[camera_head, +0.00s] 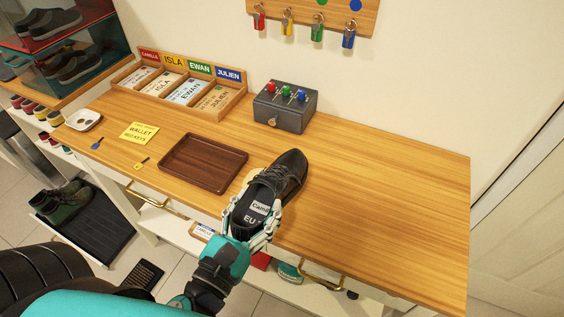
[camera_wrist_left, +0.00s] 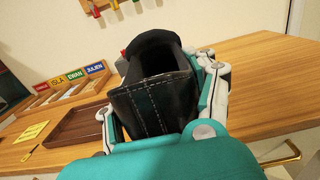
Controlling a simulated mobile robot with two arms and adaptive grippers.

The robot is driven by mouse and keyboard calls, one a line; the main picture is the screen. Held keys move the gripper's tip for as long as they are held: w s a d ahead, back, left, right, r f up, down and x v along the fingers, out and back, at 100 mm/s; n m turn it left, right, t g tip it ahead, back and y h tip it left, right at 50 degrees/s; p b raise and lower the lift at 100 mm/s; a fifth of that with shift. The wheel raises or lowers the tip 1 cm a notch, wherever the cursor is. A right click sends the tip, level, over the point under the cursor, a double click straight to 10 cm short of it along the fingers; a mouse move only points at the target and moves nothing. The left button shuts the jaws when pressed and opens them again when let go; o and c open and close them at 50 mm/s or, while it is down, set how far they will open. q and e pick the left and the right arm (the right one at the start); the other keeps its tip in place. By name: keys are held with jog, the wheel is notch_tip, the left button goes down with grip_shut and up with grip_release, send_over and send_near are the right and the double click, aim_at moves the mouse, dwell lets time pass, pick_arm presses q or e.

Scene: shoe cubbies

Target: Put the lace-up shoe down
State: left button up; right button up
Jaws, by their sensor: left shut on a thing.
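A black lace-up shoe (camera_head: 284,175) is held at its heel by my left gripper (camera_head: 255,217), toe pointing away toward the back of the wooden table (camera_head: 390,190). Its insole label reads "Came..." and "EU", partly cut off. In the left wrist view the shoe's heel (camera_wrist_left: 155,105) fills the middle, with a finger of my left gripper (camera_wrist_left: 160,115) on each side. The shoe is over the table's front part, right of the brown tray. I cannot tell whether its sole touches the table. My right gripper is not in view.
An empty brown tray (camera_head: 203,163) lies left of the shoe. A grey box (camera_head: 285,106) with coloured knobs stands behind it. A name-labelled card sorter (camera_head: 180,88), a yellow note (camera_head: 139,132) and a white dish (camera_head: 84,120) are farther left. The table's right half is clear.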

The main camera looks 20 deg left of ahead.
aim_at(291, 161)
pick_arm(q)
jog(key=shift+w+a+f, duration=0.1)
jog(key=shift+w+a, duration=0.1)
jog(key=shift+w, duration=0.1)
jog(key=w+p, duration=0.2)
jog(key=w, duration=0.1)
jog(key=shift+w+d, duration=0.15)
jog(key=shift+w, duration=0.25)
jog(key=w, duration=0.3)
jog(key=w+p, duration=0.1)
jog(key=w, duration=0.2)
jog(key=w+d+f+p, duration=0.1)
jog(key=w, duration=0.2)
jog(key=shift+w+f, duration=0.15)
jog(key=shift+w, duration=0.2)
notch_tip(291, 161, down, 3)
jog(key=shift+f+b, duration=0.1)
jog(key=shift+b, duration=0.5)
jog(key=shift+d+f, duration=0.1)
jog(key=shift+f, duration=0.2)
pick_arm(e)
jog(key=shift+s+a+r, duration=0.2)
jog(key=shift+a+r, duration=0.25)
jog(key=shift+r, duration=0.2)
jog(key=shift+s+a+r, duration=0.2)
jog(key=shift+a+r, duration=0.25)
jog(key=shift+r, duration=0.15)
